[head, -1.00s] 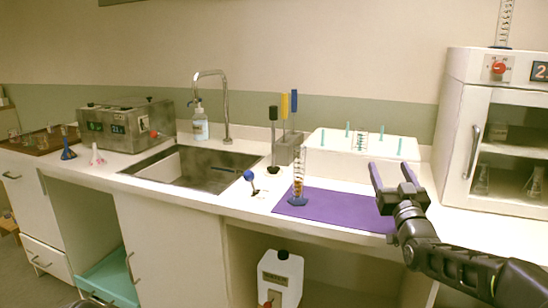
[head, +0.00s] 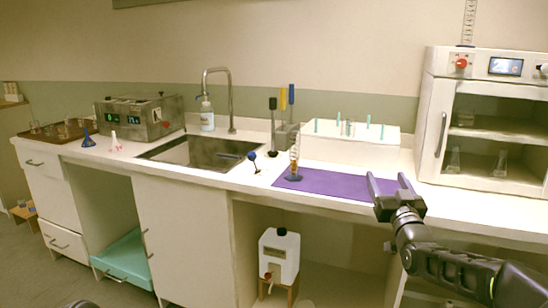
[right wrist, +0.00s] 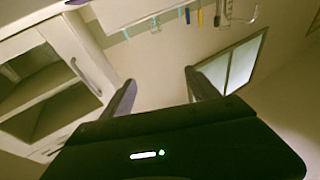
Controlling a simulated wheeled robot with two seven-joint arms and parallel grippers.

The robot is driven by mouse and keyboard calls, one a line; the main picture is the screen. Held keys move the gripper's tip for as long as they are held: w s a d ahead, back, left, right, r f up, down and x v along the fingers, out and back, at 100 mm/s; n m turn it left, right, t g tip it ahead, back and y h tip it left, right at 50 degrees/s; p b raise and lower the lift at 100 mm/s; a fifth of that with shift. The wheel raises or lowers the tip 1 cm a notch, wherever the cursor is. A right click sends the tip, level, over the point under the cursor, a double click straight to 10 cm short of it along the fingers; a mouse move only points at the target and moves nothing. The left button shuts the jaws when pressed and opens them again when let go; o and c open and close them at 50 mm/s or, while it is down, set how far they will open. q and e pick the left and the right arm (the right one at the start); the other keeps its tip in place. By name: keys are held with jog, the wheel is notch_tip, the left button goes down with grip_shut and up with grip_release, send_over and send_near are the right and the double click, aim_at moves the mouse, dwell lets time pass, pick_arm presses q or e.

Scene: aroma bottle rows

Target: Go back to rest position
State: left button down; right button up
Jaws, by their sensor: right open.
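My right gripper (head: 388,184) is open and empty in the head view. It is at the front right edge of the purple mat (head: 330,184), with its two fingers apart. In the right wrist view the two fingers of my right gripper (right wrist: 160,92) are spread with nothing between them. My left gripper does not show clearly in any view; only a small dark part is at the bottom left of the head view.
A long white counter holds a sink (head: 200,153), a metal bath (head: 138,117), a white rack box (head: 350,142) and a glass-fronted oven (head: 490,125). A white canister (head: 279,254) sits below.

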jog(key=s+a+f+g, duration=0.1)
jog(key=a+f+g, duration=0.1)
jog(key=f, duration=0.6)
jog(key=s+a+f+g, duration=0.1)
jog(key=a+f+g, duration=0.1)
jog(key=f, duration=0.6)
jog(key=s+a+f+g+y, duration=0.1)
jog(key=s+a+f+g, duration=0.3)
jog(key=f, duration=0.5)
jog(key=s+a+f+m+g+y, duration=0.1)
jog(key=s+a+f, duration=0.1)
jog(key=s+f, duration=0.55)
jog(key=s+a+f+g, duration=0.3)
jog(key=f, duration=0.7)
jog(key=s+a+f+g+y, duration=0.1)
jog(key=s+a+f+g, duration=0.3)
jog(key=s, duration=0.7)
jog(key=s+a+f+g, duration=0.1)
jog(key=s+a+f, duration=0.1)
jog(key=s+f, duration=0.6)
jog(key=s+a+f+g+y, duration=0.1)
jog(key=s+a+f+g, duration=0.2)
jog(key=s, duration=1)
notch_tip(320, 180, up, 15)
jog(key=p, duration=1.5)
jog(key=shift+w, duration=0.15)
